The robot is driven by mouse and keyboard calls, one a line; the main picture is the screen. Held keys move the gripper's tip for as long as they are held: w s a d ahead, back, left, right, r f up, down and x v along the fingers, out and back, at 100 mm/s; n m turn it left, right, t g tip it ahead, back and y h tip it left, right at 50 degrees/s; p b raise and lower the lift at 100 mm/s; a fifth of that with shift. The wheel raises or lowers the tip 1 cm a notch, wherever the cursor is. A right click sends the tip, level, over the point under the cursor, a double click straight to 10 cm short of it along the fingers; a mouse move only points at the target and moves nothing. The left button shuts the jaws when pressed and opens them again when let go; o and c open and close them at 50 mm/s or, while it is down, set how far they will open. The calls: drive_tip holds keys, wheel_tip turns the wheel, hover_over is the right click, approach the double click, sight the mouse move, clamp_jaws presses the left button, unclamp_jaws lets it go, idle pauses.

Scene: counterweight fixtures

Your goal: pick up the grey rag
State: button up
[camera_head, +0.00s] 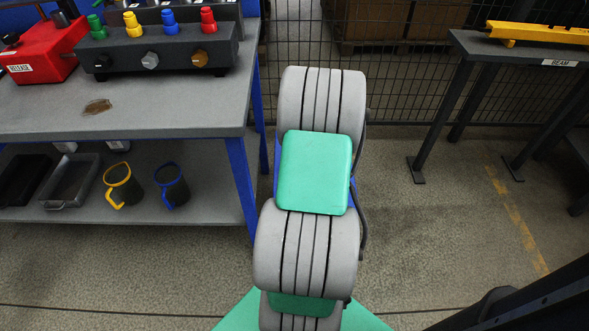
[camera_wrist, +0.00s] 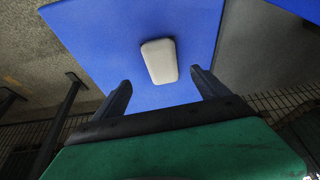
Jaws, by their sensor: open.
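I cannot pick out a grey rag for certain in either view. In the wrist view, a pale, off-white rounded block (camera_wrist: 159,61) lies against a flat blue surface (camera_wrist: 100,50). I cannot tell whether it is cloth. My gripper (camera_wrist: 160,78) is open, with its two dark fingers apart on either side of the pale block's lower part in the picture. Nothing is seen held between them. In the head view my arm rises through the middle, and the gripper itself is not seen there.
A grey workbench (camera_head: 180,118) at left holds a red RELEASE device (camera_head: 40,55), a dark box (camera_head: 160,55) with coloured pegs, and a flat brown patch (camera_head: 97,106). Its lower shelf (camera_head: 100,215) holds mugs and a tray (camera_head: 70,180). A yellow beam (camera_head: 540,33) lies on the right stand.

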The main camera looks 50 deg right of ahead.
drive_tip(key=x, duration=0.2)
drive_tip(key=b+x, duration=0.1)
drive_tip(key=x, duration=0.2)
drive_tip(key=b+x, duration=0.1)
drive_tip(key=x, duration=0.2)
drive_tip(key=shift+w+r, duration=0.1)
drive_tip(key=shift+w, duration=0.15)
drive_tip(key=shift+c, duration=0.6)
drive_tip(key=c, duration=1.3)
